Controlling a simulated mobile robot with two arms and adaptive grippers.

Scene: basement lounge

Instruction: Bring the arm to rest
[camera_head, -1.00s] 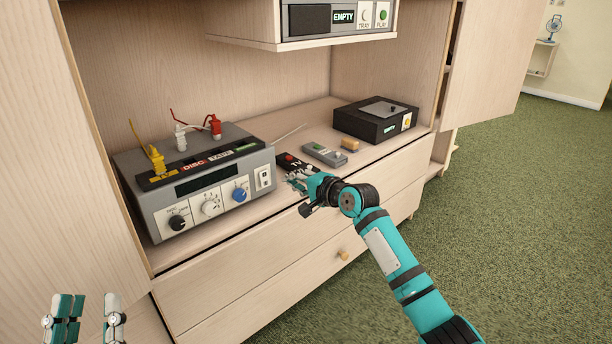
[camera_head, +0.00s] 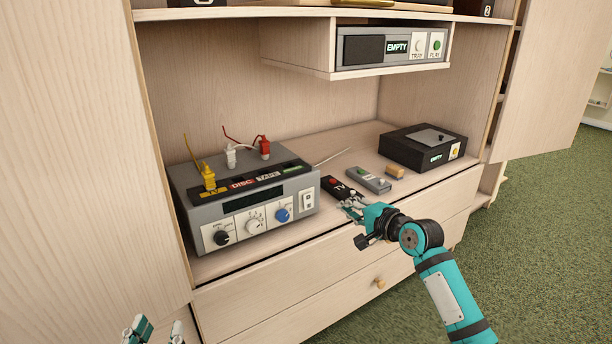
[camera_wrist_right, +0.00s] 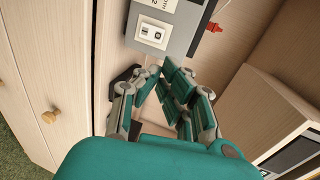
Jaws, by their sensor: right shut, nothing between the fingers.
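My right gripper (camera_head: 350,203) is shut and empty, over the front edge of the cabinet shelf beside the black TV remote (camera_head: 338,188). I cannot tell whether it touches the remote. In the right wrist view its fingertips (camera_wrist_right: 158,75) come together, near the grey selector box's white switch (camera_wrist_right: 151,33). My left gripper (camera_head: 156,332) shows only at the bottom left edge of the head view. Its two fingers stand apart with nothing visible between them.
A grey selector box (camera_head: 236,228) with yellow, white and red plugs stands left on the shelf. A grey remote (camera_head: 369,180), a small tan block (camera_head: 395,172) and a black box (camera_head: 422,150) lie right. A player (camera_head: 390,47) sits above. Drawers (camera_head: 300,285) are below.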

